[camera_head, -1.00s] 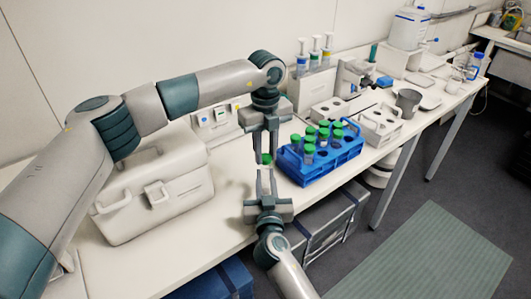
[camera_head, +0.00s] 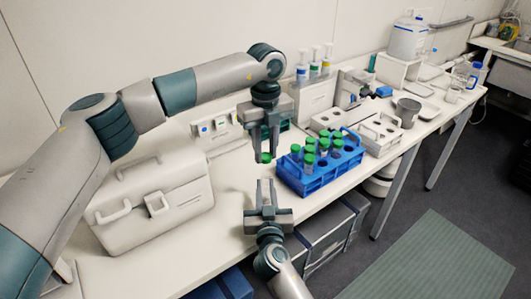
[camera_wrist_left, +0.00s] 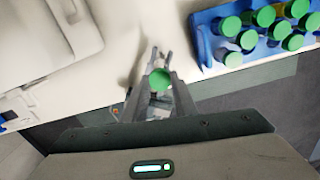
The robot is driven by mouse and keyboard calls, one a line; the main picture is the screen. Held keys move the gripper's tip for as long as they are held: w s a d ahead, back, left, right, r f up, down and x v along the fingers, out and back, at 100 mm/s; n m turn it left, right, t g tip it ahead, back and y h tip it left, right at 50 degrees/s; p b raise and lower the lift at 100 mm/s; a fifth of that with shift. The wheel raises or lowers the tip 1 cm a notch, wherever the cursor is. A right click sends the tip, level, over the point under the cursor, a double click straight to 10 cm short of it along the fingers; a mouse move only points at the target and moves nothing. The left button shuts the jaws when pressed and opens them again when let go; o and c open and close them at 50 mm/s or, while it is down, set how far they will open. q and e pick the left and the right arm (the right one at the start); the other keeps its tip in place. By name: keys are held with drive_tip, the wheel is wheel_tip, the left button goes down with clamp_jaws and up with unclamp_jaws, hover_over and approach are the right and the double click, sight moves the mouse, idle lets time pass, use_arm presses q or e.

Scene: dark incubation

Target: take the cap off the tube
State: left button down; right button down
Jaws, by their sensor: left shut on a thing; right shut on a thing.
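The green cap (camera_head: 266,157) is at the fingertips of my left gripper (camera_head: 265,154), which points down and is shut on it. The cap also shows in the left wrist view (camera_wrist_left: 160,79), between the left fingers. My right gripper (camera_head: 265,183) points up directly below, shut on the tube. The tube's clear body is hard to make out between the right fingers. There is a visible gap between the cap and the right fingertips in the head view. I cannot tell whether any tube crosses it.
A blue rack (camera_head: 318,184) with several green-capped tubes stands right of the grippers, near the bench's front edge. A white case (camera_head: 150,205) stands at the left. A grey cup (camera_head: 408,110) and white racks are farther right. Bare bench lies between the case and the grippers.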

sight(266, 156)
drive_tip(key=c, duration=1.5)
unclamp_jaws()
use_arm(q)
wheel_tip(266, 156, down, 3)
drive_tip(key=b, duration=0.3)
use_arm(e)
drive_tip(key=s, duration=1.1)
drive_tip(key=shift+d+f, duration=0.1)
drive_tip(key=shift+d, duration=0.25)
use_arm(q)
drive_tip(key=shift+f, duration=0.1)
use_arm(e)
drive_tip(key=shift+s, duration=0.5)
